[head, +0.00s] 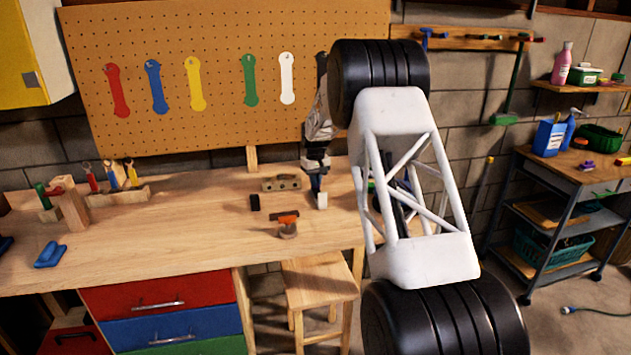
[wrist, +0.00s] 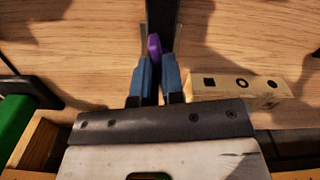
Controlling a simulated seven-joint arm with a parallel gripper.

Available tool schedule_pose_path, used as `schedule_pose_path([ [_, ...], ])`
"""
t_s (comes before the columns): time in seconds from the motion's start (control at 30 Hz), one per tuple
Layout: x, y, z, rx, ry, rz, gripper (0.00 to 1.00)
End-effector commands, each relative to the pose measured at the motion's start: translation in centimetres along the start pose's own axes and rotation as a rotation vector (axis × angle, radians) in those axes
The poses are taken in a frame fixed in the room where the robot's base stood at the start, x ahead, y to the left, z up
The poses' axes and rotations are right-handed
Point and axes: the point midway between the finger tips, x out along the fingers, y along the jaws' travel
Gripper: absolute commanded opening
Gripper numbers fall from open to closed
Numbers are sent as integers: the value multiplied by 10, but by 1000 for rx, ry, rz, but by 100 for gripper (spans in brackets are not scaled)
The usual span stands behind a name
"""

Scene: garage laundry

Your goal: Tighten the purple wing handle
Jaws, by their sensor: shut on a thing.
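The purple wing handle (wrist: 154,46) shows in the wrist view as a small upright piece between the tips of my gripper's two blue fingers. My gripper (wrist: 156,64) is shut on it. A dark upright bar with grey edges stands right behind the handle, and the handle's lower part is hidden by the fingers. In the head view my gripper (head: 319,190) is low over the workbench (head: 170,235), near its right part. I cannot make out the purple handle in that view.
A pale block with a square and round holes (wrist: 243,87) lies just right of the fingers. A green object (wrist: 22,120) is at the left. In the head view, an orange-topped piece (head: 287,224) and a small black block (head: 255,203) stand nearby. The bench's left middle is clear.

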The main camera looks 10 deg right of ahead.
Motion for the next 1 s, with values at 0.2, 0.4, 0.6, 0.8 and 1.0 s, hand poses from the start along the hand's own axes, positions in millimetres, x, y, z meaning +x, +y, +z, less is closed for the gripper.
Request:
schedule_pose_path([
  [0.2, -3, 0, -1, 187, 5, 1, 0],
  [0.4, -4, 0, -1, 313, 6, 1, 0],
  [0.6, -5, 0, -2, 381, 7, 1, 0],
  [0.8, -5, 1, -2, 400, 7, 1, 0],
  [1.0, -6, 1, -2, 400, 8, 1, 0],
])
